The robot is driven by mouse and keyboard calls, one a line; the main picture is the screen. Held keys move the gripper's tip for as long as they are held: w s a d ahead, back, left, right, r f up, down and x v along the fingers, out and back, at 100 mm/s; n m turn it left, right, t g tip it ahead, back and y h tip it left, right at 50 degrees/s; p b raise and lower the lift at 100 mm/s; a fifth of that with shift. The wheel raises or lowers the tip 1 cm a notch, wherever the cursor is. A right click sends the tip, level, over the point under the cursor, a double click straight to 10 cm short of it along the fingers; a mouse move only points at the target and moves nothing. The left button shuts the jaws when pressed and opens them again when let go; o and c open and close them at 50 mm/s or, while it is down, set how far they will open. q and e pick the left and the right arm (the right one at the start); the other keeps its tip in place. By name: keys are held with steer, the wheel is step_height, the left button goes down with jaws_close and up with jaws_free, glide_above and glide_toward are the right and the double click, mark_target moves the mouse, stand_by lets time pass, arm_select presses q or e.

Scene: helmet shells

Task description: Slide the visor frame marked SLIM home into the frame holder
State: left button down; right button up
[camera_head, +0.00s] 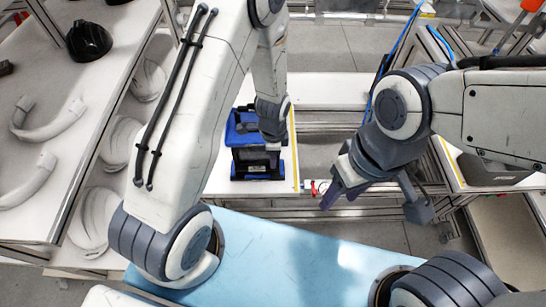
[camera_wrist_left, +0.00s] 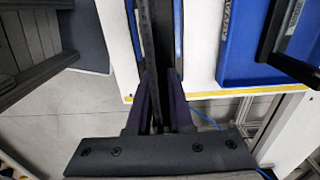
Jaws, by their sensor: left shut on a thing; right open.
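My left gripper (camera_head: 273,143) reaches down at the blue and black stand on the white table in the head view. In the left wrist view its fingers (camera_wrist_left: 162,100) are shut on a thin dark strip (camera_wrist_left: 148,30), likely the visor frame; no SLIM mark can be read. Blue edges show on both sides of the strip. The stand (camera_head: 250,165), likely the frame holder, has a small label on its front. I cannot tell how deep the strip sits. My right gripper (camera_head: 372,203) is open and empty, right of the stand, fingers spread apart.
A blue tray (camera_wrist_left: 232,60) with white lettering lies right of the strip in the left wrist view. White curved parts (camera_head: 45,125) and a black helmet shell (camera_head: 88,41) lie on the left shelves. A light-blue surface (camera_head: 290,262) is in front. The table has a yellow edge (camera_head: 294,150).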

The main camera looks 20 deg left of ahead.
arm_select(q)
steer(key=shift+f+b, duration=0.9)
steer(key=shift+f, duration=0.3)
steer(key=c, duration=0.7)
jaws_free()
steer(key=shift+r, duration=0.1)
steer(key=shift+c, duration=0.2)
step_height(320, 180, up, 10)
steer(key=shift+f+b, duration=0.2)
steer(key=shift+b, duration=0.3)
steer(key=shift+r, duration=0.4)
